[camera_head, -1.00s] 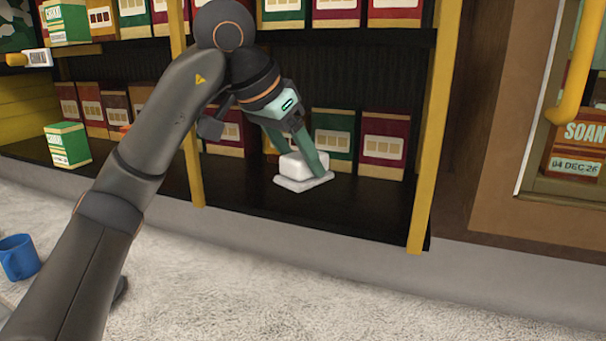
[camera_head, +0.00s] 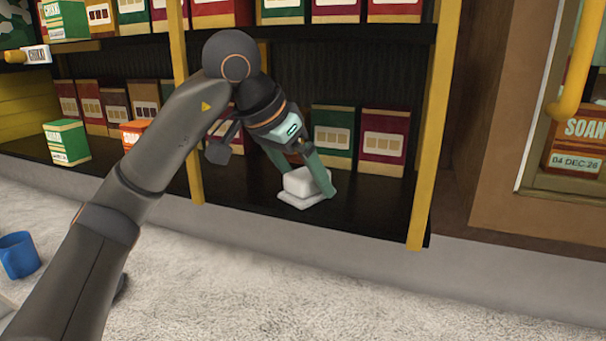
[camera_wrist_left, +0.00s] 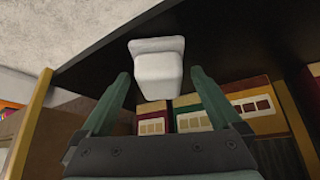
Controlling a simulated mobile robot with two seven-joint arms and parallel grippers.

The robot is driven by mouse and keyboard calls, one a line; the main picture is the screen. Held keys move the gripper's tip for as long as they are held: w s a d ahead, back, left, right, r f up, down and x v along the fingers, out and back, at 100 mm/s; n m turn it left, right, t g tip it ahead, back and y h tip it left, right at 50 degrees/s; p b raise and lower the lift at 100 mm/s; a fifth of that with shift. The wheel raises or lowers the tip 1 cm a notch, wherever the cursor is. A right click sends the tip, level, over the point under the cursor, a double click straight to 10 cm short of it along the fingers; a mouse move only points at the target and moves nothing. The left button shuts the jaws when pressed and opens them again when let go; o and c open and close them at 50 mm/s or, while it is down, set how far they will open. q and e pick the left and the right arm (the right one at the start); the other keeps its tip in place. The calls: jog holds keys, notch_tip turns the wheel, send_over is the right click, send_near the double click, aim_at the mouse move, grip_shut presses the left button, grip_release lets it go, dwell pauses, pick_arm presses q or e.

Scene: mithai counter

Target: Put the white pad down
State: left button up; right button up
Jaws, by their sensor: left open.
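The white pad (camera_head: 302,187) is a block with a wider, flat base. It sits on the black lower shelf (camera_head: 365,205), near the shelf's front edge. My left gripper (camera_head: 304,184) reaches down to it, its green fingers open on either side of the pad's block. In the left wrist view the pad (camera_wrist_left: 158,68) shows beyond and between the open fingertips (camera_wrist_left: 160,76), with a gap on each side. My right gripper is not in view.
Red and green boxes (camera_head: 384,140) stand at the back of the shelf. A yellow post (camera_head: 425,150) rises to the right, another (camera_head: 190,140) to the left. A green box (camera_head: 68,142) stands further left. A blue mug (camera_head: 18,255) is at lower left.

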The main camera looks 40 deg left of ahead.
pick_arm(q)
jog(key=shift+r, duration=0.1)
jog(key=p+v, duration=0.3)
jog(key=v, duration=0.9)
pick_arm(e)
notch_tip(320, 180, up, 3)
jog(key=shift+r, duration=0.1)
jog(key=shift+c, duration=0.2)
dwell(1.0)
